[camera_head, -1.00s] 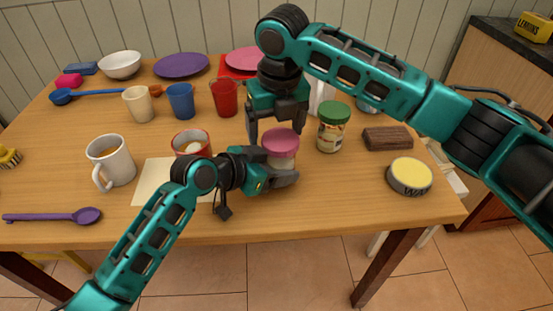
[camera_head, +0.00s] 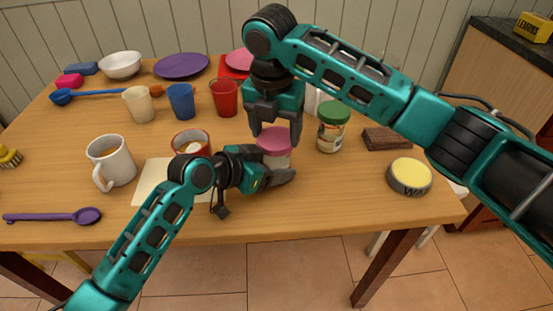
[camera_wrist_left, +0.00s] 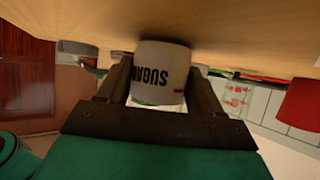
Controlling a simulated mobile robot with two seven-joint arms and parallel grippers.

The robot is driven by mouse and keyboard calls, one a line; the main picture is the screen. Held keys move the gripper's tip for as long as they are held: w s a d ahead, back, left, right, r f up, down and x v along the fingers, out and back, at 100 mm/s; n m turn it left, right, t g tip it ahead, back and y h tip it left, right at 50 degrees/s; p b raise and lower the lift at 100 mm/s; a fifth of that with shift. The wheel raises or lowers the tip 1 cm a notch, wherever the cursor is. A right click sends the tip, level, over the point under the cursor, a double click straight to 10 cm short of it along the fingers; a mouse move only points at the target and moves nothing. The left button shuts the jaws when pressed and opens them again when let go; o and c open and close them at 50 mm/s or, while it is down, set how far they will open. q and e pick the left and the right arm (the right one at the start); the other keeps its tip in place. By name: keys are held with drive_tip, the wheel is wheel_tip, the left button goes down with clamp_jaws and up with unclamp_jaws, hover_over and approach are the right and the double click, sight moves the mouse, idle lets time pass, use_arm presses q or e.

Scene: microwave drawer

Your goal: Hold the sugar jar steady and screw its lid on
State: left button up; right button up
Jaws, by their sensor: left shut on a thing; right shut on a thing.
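The sugar jar (camera_head: 278,161) stands on the table, with its pink lid (camera_head: 274,141) on top. Whether the lid's threads are engaged cannot be seen. My left gripper (camera_head: 272,178) is shut on the jar's body from the left, low near the table. In the left wrist view the jar (camera_wrist_left: 160,68) appears upside down between the two fingers (camera_wrist_left: 157,85), its "SUGAR" lettering facing the camera. My right gripper (camera_head: 275,128) points down from above and is shut on the pink lid, one finger at each side.
A green-lidded jar (camera_head: 332,128) stands close on the right, with a brown block (camera_head: 386,139) and a yellow-topped tin (camera_head: 409,177) beyond. A red-rimmed cup (camera_head: 190,144) and a white mug (camera_head: 110,162) stand left. Coloured cups (camera_head: 223,97) are behind.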

drive_tip(key=m, duration=0.5)
drive_tip(key=shift+s+d+f+h, duration=0.1)
drive_tip(key=shift+s+f+h, duration=0.1)
drive_tip(key=shift+f+h, duration=0.1)
drive_tip(key=m+g, duration=0.1)
drive_tip(key=m, duration=0.4)
drive_tip(key=o, duration=1.1)
drive_tip(key=shift+w+r, duration=0.1)
drive_tip(key=shift+w, duration=0.05)
